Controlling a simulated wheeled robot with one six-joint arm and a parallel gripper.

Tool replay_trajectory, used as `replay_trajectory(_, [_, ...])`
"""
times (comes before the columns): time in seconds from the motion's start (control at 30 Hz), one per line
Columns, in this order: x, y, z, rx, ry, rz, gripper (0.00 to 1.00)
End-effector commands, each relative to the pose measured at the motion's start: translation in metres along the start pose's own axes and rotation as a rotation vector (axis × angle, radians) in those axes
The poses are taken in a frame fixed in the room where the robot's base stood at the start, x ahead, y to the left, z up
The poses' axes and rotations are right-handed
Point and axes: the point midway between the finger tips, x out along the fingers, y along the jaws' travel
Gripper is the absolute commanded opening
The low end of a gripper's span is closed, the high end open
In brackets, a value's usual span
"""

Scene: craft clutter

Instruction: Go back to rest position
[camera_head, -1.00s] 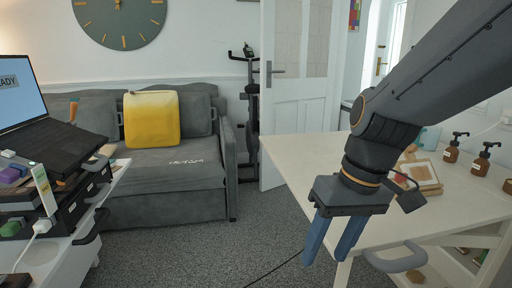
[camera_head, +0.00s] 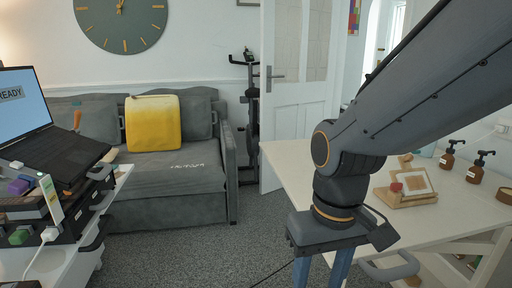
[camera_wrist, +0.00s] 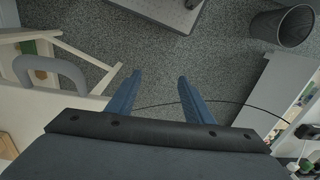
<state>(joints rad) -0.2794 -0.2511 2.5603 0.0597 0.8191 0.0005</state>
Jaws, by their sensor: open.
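My gripper (camera_head: 321,272) hangs pointing down in front of the white table's near left edge, its lower finger ends cut off by the frame. In the wrist view my gripper (camera_wrist: 158,84) shows two blue fingers spread apart with nothing between them. Grey carpet lies beyond the fingertips. My arm reaches in from the upper right of the head view.
A white table (camera_head: 290,160) with a wooden stand (camera_head: 407,186) and brown pump bottles (camera_head: 474,170) is at right. A laptop (camera_head: 45,140) stands on a cluttered cart at left. A grey sofa (camera_head: 150,205) is behind. A bin (camera_wrist: 296,26) and a cable (camera_wrist: 235,102) are on the floor.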

Motion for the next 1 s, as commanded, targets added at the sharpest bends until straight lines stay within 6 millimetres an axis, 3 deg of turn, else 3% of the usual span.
replay_trajectory(0.23, [-0.030,0.016,0.003,0.060,-0.003,0.010,0.47])
replay_trajectory(0.6, [-0.083,0.057,0.016,0.186,-0.007,0.032,0.47])
replay_trajectory(0.8, [-0.098,0.073,0.022,0.232,-0.008,0.038,0.47])
replay_trajectory(1.0, [-0.101,0.077,0.024,0.247,-0.007,0.041,0.47])
